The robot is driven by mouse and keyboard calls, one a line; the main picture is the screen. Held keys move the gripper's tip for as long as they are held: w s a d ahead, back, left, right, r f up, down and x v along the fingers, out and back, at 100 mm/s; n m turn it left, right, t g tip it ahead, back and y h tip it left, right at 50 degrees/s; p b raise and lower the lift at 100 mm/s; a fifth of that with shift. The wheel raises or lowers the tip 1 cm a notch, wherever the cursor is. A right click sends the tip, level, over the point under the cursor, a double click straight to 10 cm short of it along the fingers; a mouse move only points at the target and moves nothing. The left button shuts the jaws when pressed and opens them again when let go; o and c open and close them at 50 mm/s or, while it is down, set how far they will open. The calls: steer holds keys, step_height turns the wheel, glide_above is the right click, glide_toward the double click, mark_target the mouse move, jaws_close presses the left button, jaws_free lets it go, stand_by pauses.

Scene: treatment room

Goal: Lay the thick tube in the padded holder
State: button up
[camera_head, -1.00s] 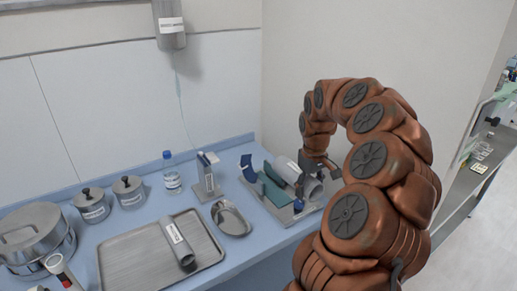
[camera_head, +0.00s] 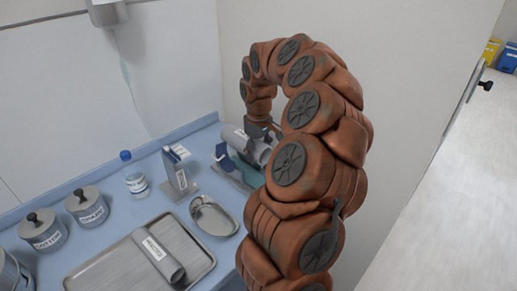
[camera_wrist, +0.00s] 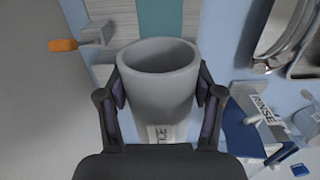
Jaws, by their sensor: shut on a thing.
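The thick grey tube (camera_head: 262,150) is at the back right of the blue counter, with a white label on its side. My gripper (camera_wrist: 160,92) is shut on it, one finger on each side of its wall. In the wrist view the tube (camera_wrist: 158,105) has its open end toward a teal pad strip. The padded holder, a grey board with teal padding (camera_head: 244,174) and a blue pad, lies by the tube, partly hidden by the tube and my arm. It also shows in the wrist view (camera_wrist: 160,15). I cannot tell whether tube and pads touch.
A metal tray (camera_head: 110,272) holds a thinner labelled tube (camera_head: 158,260). A kidney dish (camera_head: 213,216), a small labelled stand (camera_head: 180,172), a bottle (camera_head: 135,177) and lidded pots (camera_head: 86,206) stand left of the holder. An orange-handled thing (camera_wrist: 64,44) is near the board.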

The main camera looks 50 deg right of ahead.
mark_target(258, 144)
steer(key=shift+f, duration=1.2)
steer(key=shift+f+b, duration=2.55)
steer(key=shift+f, duration=0.8)
steer(key=o, duration=1.4)
steer(key=shift+r, duration=0.1)
step_height(258, 144, up, 12)
steer(key=shift+f, duration=0.1)
steer(key=shift+a, duration=0.1)
